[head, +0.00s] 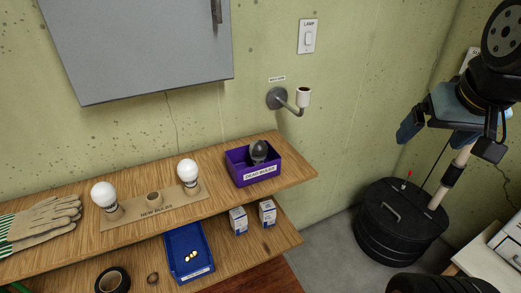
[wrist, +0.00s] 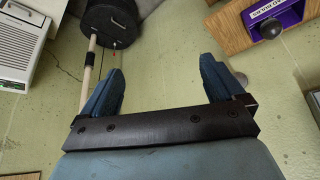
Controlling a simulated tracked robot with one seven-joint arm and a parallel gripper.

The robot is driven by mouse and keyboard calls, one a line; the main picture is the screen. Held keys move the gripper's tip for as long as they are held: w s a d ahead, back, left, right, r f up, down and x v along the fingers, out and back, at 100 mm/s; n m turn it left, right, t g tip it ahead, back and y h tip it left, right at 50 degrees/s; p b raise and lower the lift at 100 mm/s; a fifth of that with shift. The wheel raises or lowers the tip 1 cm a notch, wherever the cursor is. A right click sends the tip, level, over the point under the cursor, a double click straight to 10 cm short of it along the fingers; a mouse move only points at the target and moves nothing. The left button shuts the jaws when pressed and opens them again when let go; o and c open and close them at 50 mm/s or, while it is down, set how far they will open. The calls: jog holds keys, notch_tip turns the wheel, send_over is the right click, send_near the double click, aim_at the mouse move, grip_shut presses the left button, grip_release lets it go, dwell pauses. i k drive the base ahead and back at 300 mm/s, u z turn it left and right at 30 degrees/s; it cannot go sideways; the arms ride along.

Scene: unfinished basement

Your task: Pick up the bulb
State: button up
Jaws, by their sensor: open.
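Two white bulbs stand in the wooden "NEW BULBS" holder (head: 150,211) on the upper shelf. The left bulb (head: 103,194) is at one end, the right bulb (head: 187,171) at the other. The middle hole is empty. A dark grey bulb (head: 258,151) sits in the purple "DEAD BULBS" box (head: 252,175); in the wrist view it shows at the top right (wrist: 270,28). My gripper (head: 447,132) is open and empty, well right of the shelf, above a black lidded bin. Its blue fingers are spread apart in the wrist view (wrist: 162,65).
An empty wall lamp socket (head: 303,97) and a lamp switch (head: 308,37) are above the shelf. A grey cabinet (head: 140,50) overhangs it. Gloves (head: 45,222) lie left. The lower shelf holds a blue bin (head: 188,252) and small boxes. The black bin (head: 402,222) stands on the floor.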

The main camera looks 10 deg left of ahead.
aim_at(103, 194)
jog(key=z, duration=1.2)
jog(key=i, duration=0.1)
jog(key=u, duration=3.2)
jog(key=k, duration=0.85)
jog(key=u, duration=0.2)
jog(key=i, duration=0.85)
jog(key=z, duration=0.1)
